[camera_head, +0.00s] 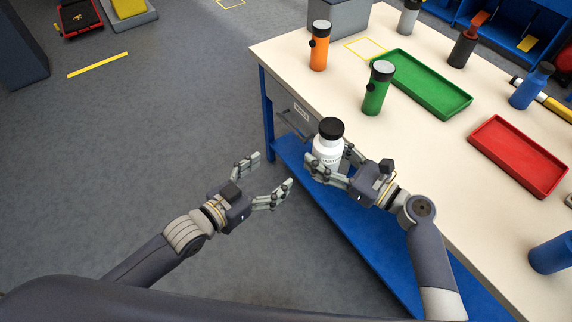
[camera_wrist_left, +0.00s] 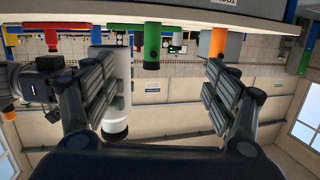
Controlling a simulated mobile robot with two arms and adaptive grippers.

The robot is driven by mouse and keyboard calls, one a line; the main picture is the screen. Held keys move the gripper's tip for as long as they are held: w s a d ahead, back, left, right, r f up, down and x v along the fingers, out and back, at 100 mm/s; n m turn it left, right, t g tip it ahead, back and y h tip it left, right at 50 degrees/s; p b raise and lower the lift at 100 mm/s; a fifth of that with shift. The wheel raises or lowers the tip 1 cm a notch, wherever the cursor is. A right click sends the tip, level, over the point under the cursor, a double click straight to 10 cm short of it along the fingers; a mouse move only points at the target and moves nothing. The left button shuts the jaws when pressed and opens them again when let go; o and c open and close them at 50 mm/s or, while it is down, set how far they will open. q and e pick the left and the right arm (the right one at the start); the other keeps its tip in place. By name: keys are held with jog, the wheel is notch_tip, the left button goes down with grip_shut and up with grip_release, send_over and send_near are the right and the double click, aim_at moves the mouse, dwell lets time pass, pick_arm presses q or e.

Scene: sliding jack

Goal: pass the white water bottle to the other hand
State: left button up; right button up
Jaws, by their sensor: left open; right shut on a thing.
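The white water bottle (camera_head: 327,153) with a black cap is upright in the head view, beside the table's near left edge. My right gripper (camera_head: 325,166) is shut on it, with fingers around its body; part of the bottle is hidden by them. My left gripper (camera_head: 273,170) is open and empty, a short way left of the bottle, its fingers pointing toward it. In the left wrist view, which is upside down, the bottle (camera_wrist_left: 122,85) shows beyond the left-hand finger, which partly covers it. It is not between the left fingers there.
The table (camera_head: 290,57) holds an orange flashlight (camera_head: 319,50), a green flashlight (camera_head: 376,93), a green tray (camera_head: 420,85), a red tray (camera_head: 518,157) and blue bottles. A drawer (camera_head: 294,118) and blue lower shelf (camera_head: 345,225) lie beneath.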

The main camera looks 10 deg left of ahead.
aim_at(323, 144)
pick_arm(q)
jog(key=s+d+r+m+h, duration=0.1)
jog(key=s+d+r+h, duration=0.1)
jog(key=r, duration=0.3)
jog(key=s+d+r+m+h, duration=0.1)
jog(key=s+d+r, duration=0.15)
jog(key=r, duration=0.35)
jog(key=shift+g+h, duration=0.3)
jog(key=x, duration=1.2)
jog(key=shift+w+d+f, duration=0.1)
jog(key=shift+d+f, duration=0.05)
jog(key=shift+f, duration=0.05)
jog(key=c, duration=1.3)
pick_arm(e)
jog(key=o, duration=1.3)
jog(key=shift+c, duration=0.2)
pick_arm(q)
jog(key=shift+r, duration=0.1)
